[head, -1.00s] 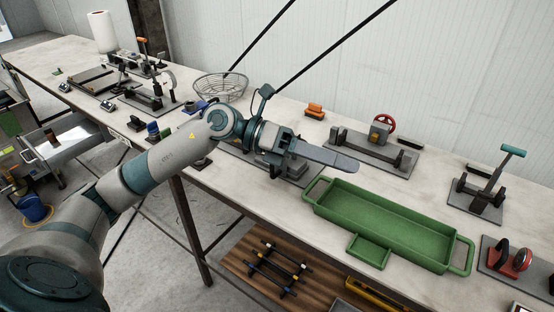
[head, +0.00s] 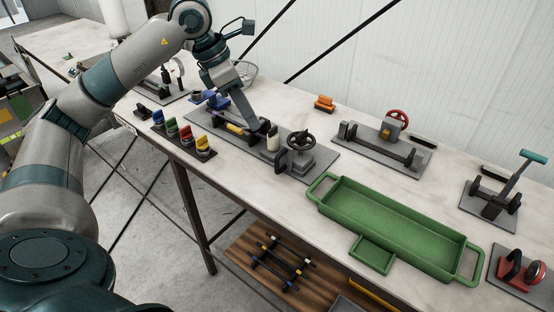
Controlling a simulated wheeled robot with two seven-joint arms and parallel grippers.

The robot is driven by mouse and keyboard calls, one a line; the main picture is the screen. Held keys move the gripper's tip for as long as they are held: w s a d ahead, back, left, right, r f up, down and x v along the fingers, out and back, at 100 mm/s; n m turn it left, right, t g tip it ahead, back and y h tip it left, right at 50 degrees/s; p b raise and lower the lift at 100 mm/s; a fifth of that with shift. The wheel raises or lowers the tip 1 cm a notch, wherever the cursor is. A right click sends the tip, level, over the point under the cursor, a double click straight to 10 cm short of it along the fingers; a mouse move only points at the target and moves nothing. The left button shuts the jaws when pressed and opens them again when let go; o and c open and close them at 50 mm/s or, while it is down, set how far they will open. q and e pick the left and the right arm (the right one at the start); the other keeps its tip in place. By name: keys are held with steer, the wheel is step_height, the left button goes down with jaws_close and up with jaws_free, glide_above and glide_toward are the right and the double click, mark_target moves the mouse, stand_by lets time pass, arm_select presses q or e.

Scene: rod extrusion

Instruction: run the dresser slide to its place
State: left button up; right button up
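A long grey bench fixture (head: 322,162) stands left of the green tray. It carries a dark handwheel (head: 301,141) at its right end, a pale upright cylinder (head: 273,139) beside it, a yellow bar (head: 236,128) and a blue part (head: 217,102) further left. Which part is the dresser slide I cannot tell for sure. My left gripper (head: 251,116) points down over the fixture, its long grey fingers ending near the dark parts by the yellow bar. I see the fingers side-on, so their gap and any contact are unclear. My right gripper is out of view.
A green tray (head: 325,193) lies to the right. Blue, green, red and yellow pieces (head: 186,133) stand in a row at the front edge. A fixture with a red wheel (head: 398,118) and an orange piece (head: 324,103) are behind. The bench between tray and fixture is clear.

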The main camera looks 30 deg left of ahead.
mark_target(277, 161)
arm_select(q)
steer(key=p+x, duration=0.5)
steer(key=x, duration=1.2)
steer(key=shift+w+d+f, duration=0.1)
steer(key=shift+d+f, duration=0.05)
steer(key=shift+c, duration=0.5)
